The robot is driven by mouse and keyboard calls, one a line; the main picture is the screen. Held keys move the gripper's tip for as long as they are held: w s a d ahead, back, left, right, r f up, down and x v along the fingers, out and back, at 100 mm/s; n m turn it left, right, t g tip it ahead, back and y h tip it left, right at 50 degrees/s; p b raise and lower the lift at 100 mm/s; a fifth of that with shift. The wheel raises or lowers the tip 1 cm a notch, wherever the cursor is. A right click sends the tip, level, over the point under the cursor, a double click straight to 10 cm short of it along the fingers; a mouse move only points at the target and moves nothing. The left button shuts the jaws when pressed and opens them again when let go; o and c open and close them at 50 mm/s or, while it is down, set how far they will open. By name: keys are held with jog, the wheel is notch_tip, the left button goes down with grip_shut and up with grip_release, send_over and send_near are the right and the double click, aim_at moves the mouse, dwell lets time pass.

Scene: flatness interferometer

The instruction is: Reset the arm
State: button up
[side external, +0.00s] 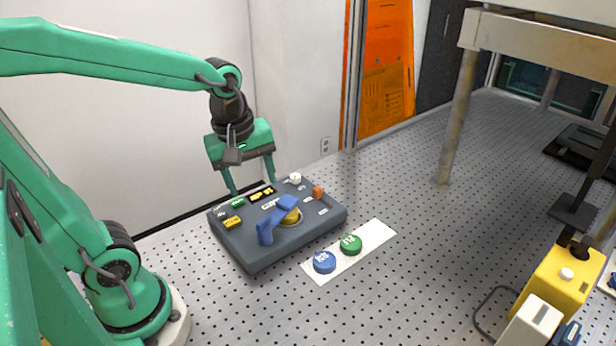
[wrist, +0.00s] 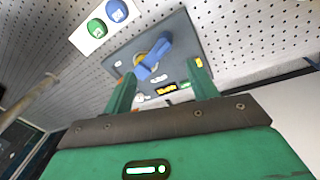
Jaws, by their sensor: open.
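My gripper (side external: 252,180) is green, with its two fingers apart and nothing between them. It hangs over the back edge of a dark grey control box (side external: 245,250). In the wrist view the open fingers of my gripper (wrist: 163,92) frame the near part of the box (wrist: 193,50). The box carries a blue lever handle (side external: 278,220) on a yellow round base (side external: 291,217), which also shows in the wrist view as a blue handle (wrist: 153,57). A small lit yellow display (side external: 262,194) sits near the back. I cannot tell whether the fingertips touch the box.
A white card (side external: 375,238) in front of the box holds a blue round button (side external: 324,262) and a green one (side external: 351,244). A yellow device (side external: 555,285) stands at the right. A metal frame leg (side external: 458,120) rises behind. The perforated table (side external: 420,290) is clear between.

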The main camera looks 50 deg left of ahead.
jog(key=s+d+r+m+t, duration=0.1)
jog(key=s+r+m+t, duration=0.2)
jog(key=m, duration=1.1)
jog(key=shift+s+d+r+t, duration=0.15)
jog(key=shift+s+r+t, duration=0.25)
jog(key=shift+s, duration=0.55)
